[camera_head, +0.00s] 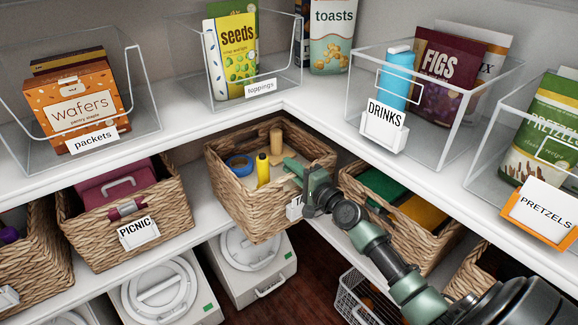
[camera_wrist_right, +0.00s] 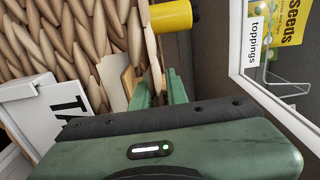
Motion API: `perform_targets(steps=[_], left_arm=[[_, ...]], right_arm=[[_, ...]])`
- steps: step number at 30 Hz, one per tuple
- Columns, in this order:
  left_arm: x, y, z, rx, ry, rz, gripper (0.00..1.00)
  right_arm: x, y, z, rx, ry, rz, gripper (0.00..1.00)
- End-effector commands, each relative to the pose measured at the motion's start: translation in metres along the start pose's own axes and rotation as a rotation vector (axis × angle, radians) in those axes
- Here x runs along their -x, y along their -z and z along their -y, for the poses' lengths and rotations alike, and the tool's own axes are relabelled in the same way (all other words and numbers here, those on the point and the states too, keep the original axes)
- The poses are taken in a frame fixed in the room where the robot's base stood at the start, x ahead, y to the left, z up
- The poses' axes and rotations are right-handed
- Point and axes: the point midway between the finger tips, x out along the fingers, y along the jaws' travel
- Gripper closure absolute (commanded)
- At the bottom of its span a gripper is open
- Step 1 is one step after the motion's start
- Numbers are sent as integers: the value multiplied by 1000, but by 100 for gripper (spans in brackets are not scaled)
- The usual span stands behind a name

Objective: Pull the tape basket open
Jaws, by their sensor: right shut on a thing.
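The tape basket (camera_head: 238,207) is a woven wicker basket in the corner of the lower shelf. Its front hangs out past the shelf edge. Inside are a blue tape roll (camera_head: 240,165), a yellow cylinder (camera_head: 263,170) and a tan roll (camera_head: 276,141). My right gripper (camera_head: 297,170) is at the basket's right front rim, above a white label mostly hidden by my arm. My left gripper is out of view.
The picnic basket (camera_head: 95,235) stands to the left and another wicker basket (camera_head: 425,255) is close on the right. The upper shelf holds clear bins (camera_head: 270,95). White round-lidded boxes (camera_head: 250,265) stand below. A wire basket (camera_head: 355,300) is low down near the dark floor.

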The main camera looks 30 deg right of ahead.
Motion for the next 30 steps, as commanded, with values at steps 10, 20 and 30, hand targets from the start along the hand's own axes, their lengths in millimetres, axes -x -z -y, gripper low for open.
perform_targets(steps=[10, 20, 30], left_arm=[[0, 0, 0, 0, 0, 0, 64], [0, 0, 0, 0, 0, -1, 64], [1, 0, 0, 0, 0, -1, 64]], right_arm=[[8, 0, 0, 0, -1, 2, 100], [8, 0, 0, 0, 0, 1, 66], [9, 0, 0, 0, 0, 0, 64]])
